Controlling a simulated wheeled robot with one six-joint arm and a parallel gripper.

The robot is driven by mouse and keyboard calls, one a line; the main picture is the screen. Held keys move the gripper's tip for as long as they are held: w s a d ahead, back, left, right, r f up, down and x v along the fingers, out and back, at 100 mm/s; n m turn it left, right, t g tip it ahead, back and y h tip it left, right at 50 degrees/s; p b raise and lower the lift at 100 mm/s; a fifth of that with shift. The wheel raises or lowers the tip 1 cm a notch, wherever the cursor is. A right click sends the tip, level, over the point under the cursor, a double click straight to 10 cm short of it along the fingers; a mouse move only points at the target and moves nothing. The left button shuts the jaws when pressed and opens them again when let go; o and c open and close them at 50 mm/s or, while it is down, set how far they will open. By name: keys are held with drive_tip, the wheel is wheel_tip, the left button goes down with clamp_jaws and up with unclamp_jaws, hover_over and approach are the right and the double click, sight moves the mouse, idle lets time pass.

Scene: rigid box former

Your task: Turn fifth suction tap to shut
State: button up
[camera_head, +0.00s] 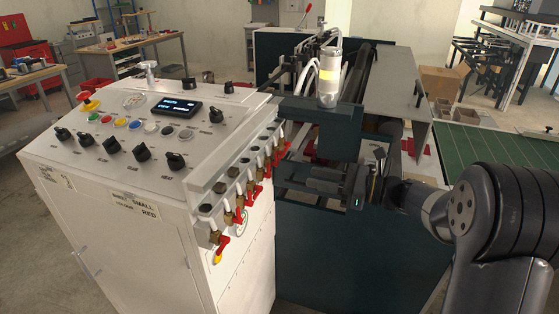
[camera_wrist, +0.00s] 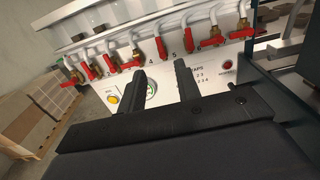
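A row of several brass suction taps with red handles (camera_head: 240,203) runs along the side of the white control cabinet. In the wrist view the row crosses the top. Two neighbouring handles near the middle, one (camera_wrist: 162,48) and another (camera_wrist: 189,40), point down the panel; most others lie more crosswise. Numbers 4, 5 and 6 show below this stretch, and the 5 sits between those two handles, so I cannot tell surely which is fifth. My gripper (camera_wrist: 161,68) is open and empty, its fingertips just below these handles, apart from them. In the head view my gripper (camera_head: 318,181) is right of the row.
The cabinet top (camera_head: 110,110) carries knobs, buttons and a small display. A dark green machine body (camera_head: 300,245) stands close behind and below my gripper. A yellow button (camera_wrist: 112,99), a round gauge (camera_wrist: 151,88) and a red button (camera_wrist: 228,65) sit below the taps.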

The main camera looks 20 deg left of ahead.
drive_tip(key=a+p, duration=0.2)
drive_tip(key=a, duration=0.8)
drive_tip(key=shift+w+a+p, duration=0.35)
drive_tip(key=shift+c, duration=0.3)
clamp_jaws()
